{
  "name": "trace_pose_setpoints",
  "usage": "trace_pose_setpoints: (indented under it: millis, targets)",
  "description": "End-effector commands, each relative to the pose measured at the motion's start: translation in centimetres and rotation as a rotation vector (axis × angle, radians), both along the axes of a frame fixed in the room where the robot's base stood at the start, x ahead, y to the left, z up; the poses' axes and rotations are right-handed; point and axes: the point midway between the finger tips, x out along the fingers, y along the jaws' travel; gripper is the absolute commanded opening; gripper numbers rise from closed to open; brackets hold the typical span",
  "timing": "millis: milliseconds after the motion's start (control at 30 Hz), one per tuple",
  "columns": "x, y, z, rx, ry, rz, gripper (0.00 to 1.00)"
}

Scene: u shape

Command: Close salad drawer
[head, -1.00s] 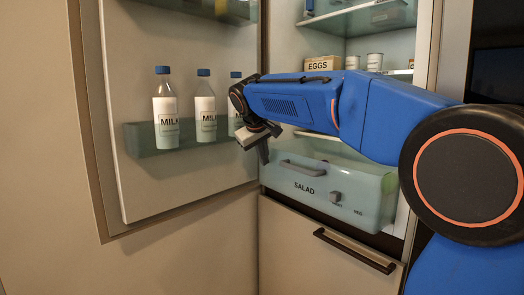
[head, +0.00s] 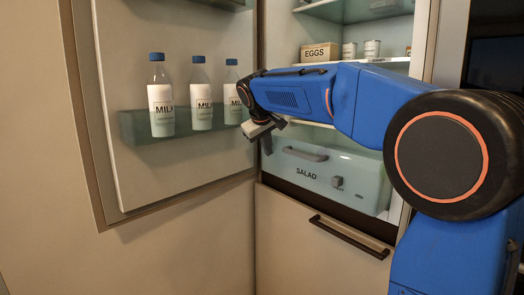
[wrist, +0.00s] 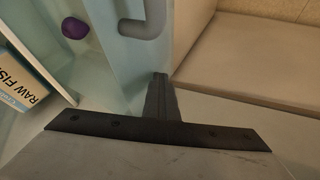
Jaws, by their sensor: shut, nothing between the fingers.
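My gripper (head: 266,142) is shut and empty at the drawer's upper left corner. In the wrist view my gripper's fingers (wrist: 161,97) point at the drawer front (wrist: 130,60) beside its handle (wrist: 148,22); I cannot tell if they touch.
The open fridge door (head: 150,60) on the left carries a shelf (head: 190,130) with milk bottles. An egg box (head: 319,52) and cans stand on the shelf above. A closed lower drawer with a dark handle (head: 348,237) is below. In the wrist view a RAW FISH box (wrist: 25,85) and a purple item (wrist: 75,28) show.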

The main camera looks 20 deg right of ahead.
Motion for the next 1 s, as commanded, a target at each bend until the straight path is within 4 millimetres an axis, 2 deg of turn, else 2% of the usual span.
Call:
trace_pose_setpoints:
  millis: [400,600,800,1000]
  targets:
    - [4.0,-9.8,-0.1,0.0,0.001,-0.005,0.0]
    - [5.5,-13.7,-0.1,-0.001,0.001,-0.005,0.0]
    - [6.6,-16.2,0.0,0.0,0.0,-0.002,0.0]
    - [7.1,-17.4,0.0,0.0,0.0,-0.002,0.0]
